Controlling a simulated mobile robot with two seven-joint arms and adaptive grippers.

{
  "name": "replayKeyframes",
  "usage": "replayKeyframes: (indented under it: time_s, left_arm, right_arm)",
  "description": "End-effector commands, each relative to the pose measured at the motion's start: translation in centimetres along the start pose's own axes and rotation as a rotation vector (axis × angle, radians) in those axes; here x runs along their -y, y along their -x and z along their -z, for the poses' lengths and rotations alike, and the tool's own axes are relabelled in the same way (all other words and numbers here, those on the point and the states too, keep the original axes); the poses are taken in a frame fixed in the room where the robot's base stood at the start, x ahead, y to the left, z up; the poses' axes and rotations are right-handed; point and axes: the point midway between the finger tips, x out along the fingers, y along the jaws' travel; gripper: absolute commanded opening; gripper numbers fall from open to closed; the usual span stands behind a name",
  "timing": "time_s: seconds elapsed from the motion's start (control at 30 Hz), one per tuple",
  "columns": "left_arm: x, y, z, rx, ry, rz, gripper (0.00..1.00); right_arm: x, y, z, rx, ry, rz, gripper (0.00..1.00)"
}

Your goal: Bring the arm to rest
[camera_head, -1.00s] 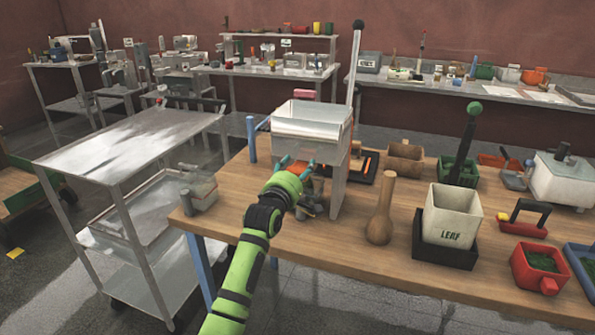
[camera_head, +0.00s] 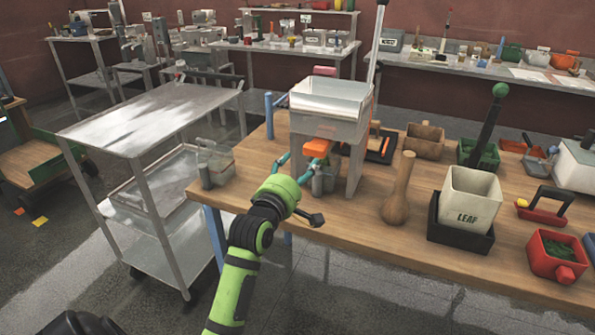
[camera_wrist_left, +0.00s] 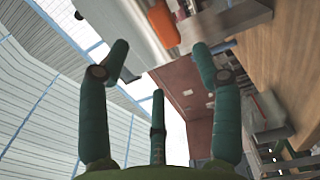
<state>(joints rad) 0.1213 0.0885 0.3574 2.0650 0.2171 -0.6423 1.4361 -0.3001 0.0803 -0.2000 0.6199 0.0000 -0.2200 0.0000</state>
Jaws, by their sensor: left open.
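My left gripper (camera_head: 297,166) has teal fingers and is open, in front of the powder filler's left side. Its fingertips are close to the orange part (camera_head: 318,148) under the metal hopper (camera_head: 330,98); I cannot tell whether they touch. In the left wrist view the spread fingers (camera_wrist_left: 160,56) have nothing between them, and the orange part (camera_wrist_left: 163,22) lies beyond them. My green and black left arm (camera_head: 232,290) reaches up from the bottom of the head view. My right gripper is not in view.
The wooden table (camera_head: 340,222) carries a wooden pestle-shaped piece (camera_head: 399,190), a white LEAF container (camera_head: 468,198) and a red scoop-like box (camera_head: 556,258). A steel cart (camera_head: 150,118) stands left of the table. The floor before the table is open.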

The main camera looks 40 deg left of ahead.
Motion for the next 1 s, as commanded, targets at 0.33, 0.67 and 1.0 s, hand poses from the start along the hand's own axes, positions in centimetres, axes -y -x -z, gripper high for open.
replayKeyframes:
  time_s: [0.33, 0.67, 1.0]
  left_arm:
    - [0.0, 0.6, 0.0, 0.000, 0.001, 0.000, 0.65]
    - [0.2, 0.6, -0.1, 0.003, -0.009, 0.008, 0.65]
    - [13.7, 9.6, -6.9, 0.304, -0.701, 0.423, 0.65]
  right_arm:
    - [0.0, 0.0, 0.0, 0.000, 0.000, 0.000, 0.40]
    - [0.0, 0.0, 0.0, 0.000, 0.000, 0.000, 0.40]
    - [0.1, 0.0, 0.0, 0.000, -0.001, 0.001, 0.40]
